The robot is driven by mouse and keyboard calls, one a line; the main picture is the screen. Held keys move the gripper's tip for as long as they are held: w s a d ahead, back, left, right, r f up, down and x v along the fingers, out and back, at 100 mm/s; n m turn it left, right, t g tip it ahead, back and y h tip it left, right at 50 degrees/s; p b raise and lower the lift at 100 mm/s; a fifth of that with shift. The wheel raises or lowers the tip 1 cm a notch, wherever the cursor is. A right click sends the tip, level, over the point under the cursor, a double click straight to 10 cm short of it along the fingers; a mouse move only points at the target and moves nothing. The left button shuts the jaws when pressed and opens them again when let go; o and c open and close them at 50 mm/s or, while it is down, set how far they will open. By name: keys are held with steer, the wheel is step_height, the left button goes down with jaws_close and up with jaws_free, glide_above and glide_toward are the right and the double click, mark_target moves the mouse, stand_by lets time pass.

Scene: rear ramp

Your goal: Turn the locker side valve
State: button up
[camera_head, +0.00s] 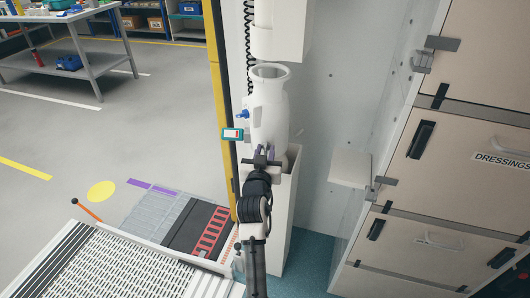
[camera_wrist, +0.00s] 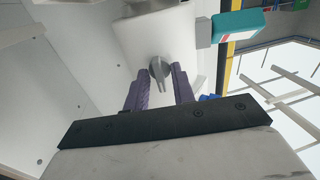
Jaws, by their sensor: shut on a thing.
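The valve shows in the wrist view as a small grey lever (camera_wrist: 159,70) on a white block (camera_wrist: 155,32). My gripper (camera_wrist: 161,76) has its two purple fingers on either side of the lever, shut on it. In the head view my gripper (camera_head: 264,153) is at the lower front of a white bottle-shaped body (camera_head: 270,112) on the narrow white locker (camera_head: 288,195). The lever is hidden there behind my gripper and wrist.
A teal device (camera_head: 232,133) and a blue knob (camera_head: 243,114) sit left of the white body. A white shelf (camera_head: 350,168) and beige cabinets (camera_head: 465,130) stand to the right. A ramp (camera_head: 110,268) lies lower left, with open floor beyond.

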steer(key=n+p, duration=0.1)
steer(key=n, duration=0.3)
steer(key=o, duration=0.6)
steer(key=shift+s, duration=0.15)
steer(key=s+a+b, duration=0.2)
steer(key=s+b, duration=0.1)
steer(key=s, duration=1)
steer(key=shift+s, duration=0.25)
